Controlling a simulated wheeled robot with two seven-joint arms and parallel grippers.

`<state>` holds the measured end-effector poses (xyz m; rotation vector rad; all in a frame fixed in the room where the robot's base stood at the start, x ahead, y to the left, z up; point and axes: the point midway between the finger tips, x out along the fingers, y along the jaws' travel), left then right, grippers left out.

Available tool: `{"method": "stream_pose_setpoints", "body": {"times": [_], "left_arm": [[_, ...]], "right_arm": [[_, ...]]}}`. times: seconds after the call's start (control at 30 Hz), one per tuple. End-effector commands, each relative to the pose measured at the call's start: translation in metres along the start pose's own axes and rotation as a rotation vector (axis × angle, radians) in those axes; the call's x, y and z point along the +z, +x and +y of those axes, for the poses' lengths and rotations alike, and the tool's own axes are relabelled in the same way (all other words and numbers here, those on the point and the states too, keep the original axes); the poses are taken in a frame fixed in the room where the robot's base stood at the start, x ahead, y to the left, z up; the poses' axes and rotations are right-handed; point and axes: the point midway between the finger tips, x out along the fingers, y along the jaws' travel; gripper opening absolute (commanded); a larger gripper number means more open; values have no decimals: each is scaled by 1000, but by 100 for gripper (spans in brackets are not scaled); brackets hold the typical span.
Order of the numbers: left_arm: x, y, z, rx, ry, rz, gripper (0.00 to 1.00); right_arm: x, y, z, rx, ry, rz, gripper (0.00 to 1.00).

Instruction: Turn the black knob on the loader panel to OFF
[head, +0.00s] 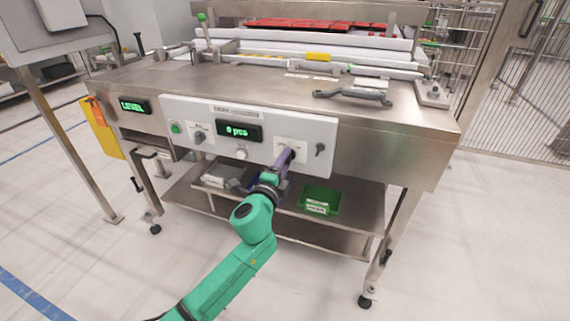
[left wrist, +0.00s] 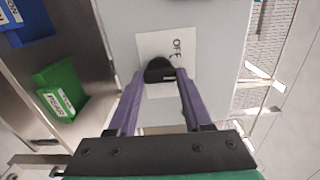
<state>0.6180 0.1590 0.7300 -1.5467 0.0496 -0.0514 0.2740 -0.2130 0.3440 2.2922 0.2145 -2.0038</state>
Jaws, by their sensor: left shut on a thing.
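The loader panel (head: 262,117) is a pale plate on the front of the steel machine. The black knob (left wrist: 160,68) sits on a white label with the word OFF (left wrist: 177,45), which reads sideways in the left wrist view. My left gripper (head: 287,156) reaches up to the right part of the panel. In the left wrist view its purple fingers (left wrist: 160,75) are on either side of the knob, shut on it. In the head view the fingers hide the knob. The knob's pointing direction cannot be told. My right gripper is not in view.
The panel also carries a "0 pcs" display (head: 239,131), a green button (head: 176,128), another dark knob (head: 199,136) and a key-like switch (head: 320,149). A green bin (head: 331,195) stands on the lower shelf.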

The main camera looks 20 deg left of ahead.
Motion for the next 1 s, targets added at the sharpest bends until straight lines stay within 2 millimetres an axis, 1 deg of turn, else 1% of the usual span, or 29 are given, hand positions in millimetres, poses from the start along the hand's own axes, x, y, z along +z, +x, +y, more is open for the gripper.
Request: {"method": "stream_pose_setpoints", "body": {"times": [0.4,0.6,0.8,1.0], "left_arm": [[0,0,1,3,-399,-3,0],[0,0,1,3,-573,-3,0],[0,0,1,4,-704,-3,0],[1,0,2,4,-786,-4,0]], "right_arm": [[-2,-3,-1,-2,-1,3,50],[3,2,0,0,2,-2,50],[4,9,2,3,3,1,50],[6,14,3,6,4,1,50]]}}
